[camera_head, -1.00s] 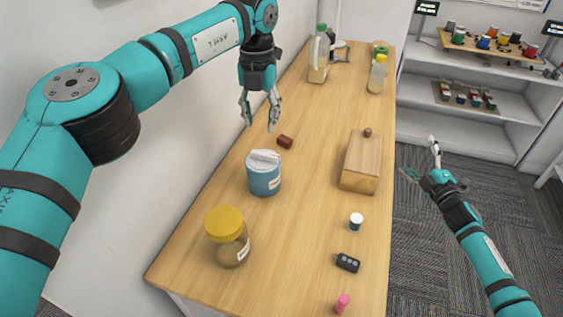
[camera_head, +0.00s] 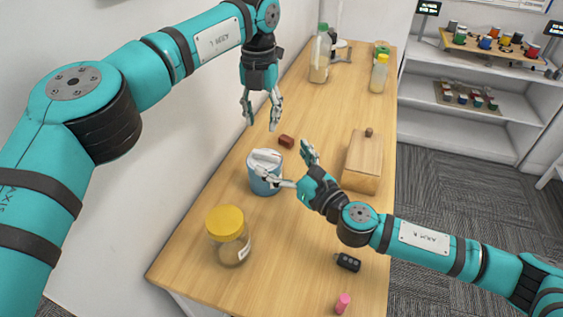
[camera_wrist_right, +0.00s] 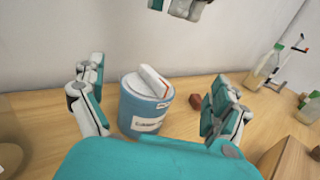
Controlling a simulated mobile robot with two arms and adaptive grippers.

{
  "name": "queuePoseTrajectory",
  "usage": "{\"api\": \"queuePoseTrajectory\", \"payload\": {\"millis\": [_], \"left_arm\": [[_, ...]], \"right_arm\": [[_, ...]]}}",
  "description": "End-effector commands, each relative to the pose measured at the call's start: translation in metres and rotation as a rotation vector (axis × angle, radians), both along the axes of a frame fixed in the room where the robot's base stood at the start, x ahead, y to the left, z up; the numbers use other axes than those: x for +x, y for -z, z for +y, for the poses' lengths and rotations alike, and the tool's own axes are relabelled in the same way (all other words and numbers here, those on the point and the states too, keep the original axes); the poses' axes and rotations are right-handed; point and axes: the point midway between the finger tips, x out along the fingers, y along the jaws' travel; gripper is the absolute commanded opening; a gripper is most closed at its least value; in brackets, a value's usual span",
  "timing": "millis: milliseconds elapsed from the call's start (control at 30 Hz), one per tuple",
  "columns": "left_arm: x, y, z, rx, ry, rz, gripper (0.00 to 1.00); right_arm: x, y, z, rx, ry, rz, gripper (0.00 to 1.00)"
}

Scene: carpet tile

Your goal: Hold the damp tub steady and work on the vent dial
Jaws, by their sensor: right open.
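The damp tub (camera_head: 263,182) is a blue cylinder with a white label and a pale lid, upright on the wooden table. The vent dial (camera_head: 266,156) looks like the raised white bar on its lid; it also shows in the right wrist view (camera_wrist_right: 152,80). My right gripper (camera_head: 284,162) is open beside the tub on its right, one finger partly in front of it. In the right wrist view the tub (camera_wrist_right: 145,110) stands ahead between the spread fingers, with nothing gripped. My left gripper (camera_head: 261,109) is open and empty above the table, beyond the tub.
A yellow-lidded jar (camera_head: 228,240) stands in front of the tub, and a small dark red block (camera_head: 286,141) lies behind it. A wooden box (camera_head: 362,163) sits to the right. A black remote-like object (camera_head: 347,262) and a pink item (camera_head: 342,303) lie near the front.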

Motion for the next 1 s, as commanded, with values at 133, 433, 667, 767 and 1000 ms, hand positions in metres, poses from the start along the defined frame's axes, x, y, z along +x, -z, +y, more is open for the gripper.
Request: {"api": "queuePoseTrajectory", "payload": {"millis": [133, 433, 667, 767, 1000], "left_arm": [[0.000, 0.000, 0.000, 0.000, 0.000, 0.000, 0.38], [0.000, 0.000, 0.000, 0.000, 0.000, 0.000, 0.38], [0.000, 0.000, 0.000, 0.000, 0.000, 0.000, 0.38], [0.000, 0.000, 0.000, 0.000, 0.000, 0.000, 0.38], [0.000, 0.000, 0.000, 0.000, 0.000, 0.000, 0.38]], "right_arm": [[-0.005, 0.009, 0.004, -0.027, -0.004, -0.013, 1.00], [-0.005, 0.063, 0.004, -0.027, -0.004, -0.007, 1.00], [0.015, 0.080, 0.017, -0.023, -0.006, -0.016, 1.00], [0.030, 0.081, 0.027, -0.023, -0.005, -0.014, 1.00], [0.053, 0.081, 0.042, -0.024, -0.005, -0.013, 1.00]]}}
